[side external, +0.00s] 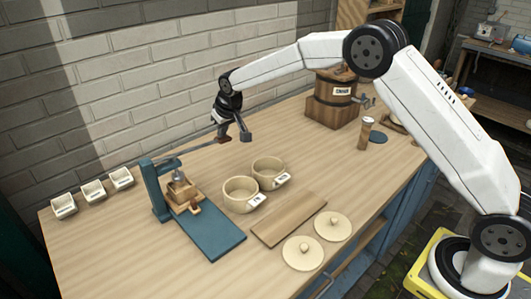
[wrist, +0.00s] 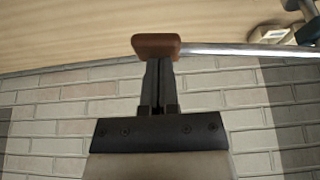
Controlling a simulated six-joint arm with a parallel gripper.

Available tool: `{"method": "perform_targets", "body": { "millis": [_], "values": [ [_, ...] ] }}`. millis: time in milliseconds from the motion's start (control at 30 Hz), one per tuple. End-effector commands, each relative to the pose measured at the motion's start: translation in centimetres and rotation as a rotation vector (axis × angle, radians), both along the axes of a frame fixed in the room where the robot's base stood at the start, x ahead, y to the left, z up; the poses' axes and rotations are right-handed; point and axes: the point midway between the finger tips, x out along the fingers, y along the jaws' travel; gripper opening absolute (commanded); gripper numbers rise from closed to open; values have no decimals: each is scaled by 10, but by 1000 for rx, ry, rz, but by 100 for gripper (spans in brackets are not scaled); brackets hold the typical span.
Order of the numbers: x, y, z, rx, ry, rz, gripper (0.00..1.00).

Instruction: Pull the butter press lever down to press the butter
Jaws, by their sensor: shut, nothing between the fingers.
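The butter press has a blue frame (side external: 156,190) and a blue base (side external: 210,235) at the left of the table. Its wooden mould box (side external: 182,191) sits under the plunger. The lever is a grey rod (side external: 195,148) reaching right from the frame top, tilted slightly up, with a brown handle (side external: 223,140) at its free end. The wrist view shows the handle (wrist: 156,45) and rod (wrist: 240,49) close up. My gripper (wrist: 158,65) is shut and empty, its fingertips right at the handle; I cannot tell whether they touch. In the side view my gripper (side external: 231,133) is at the lever's end.
Two round bowls (side external: 241,195) with tags stand right of the press. A wooden board (side external: 289,219) and two round lids (side external: 302,253) lie in front. Several small white containers (side external: 93,190) line the back left. A wooden churn (side external: 332,100) stands at the back right. A brick wall is behind.

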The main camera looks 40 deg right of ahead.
Motion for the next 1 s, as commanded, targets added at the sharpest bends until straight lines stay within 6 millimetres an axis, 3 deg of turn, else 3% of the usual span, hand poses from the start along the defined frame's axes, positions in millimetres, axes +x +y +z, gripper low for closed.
{"method": "perform_targets", "body": {
  "millis": [67, 1000],
  "values": [
    [-4, 0, -4, -2, 18, 0, 0],
    [-1, 0, 48, 0, 4, 0, 0]
  ]
}}
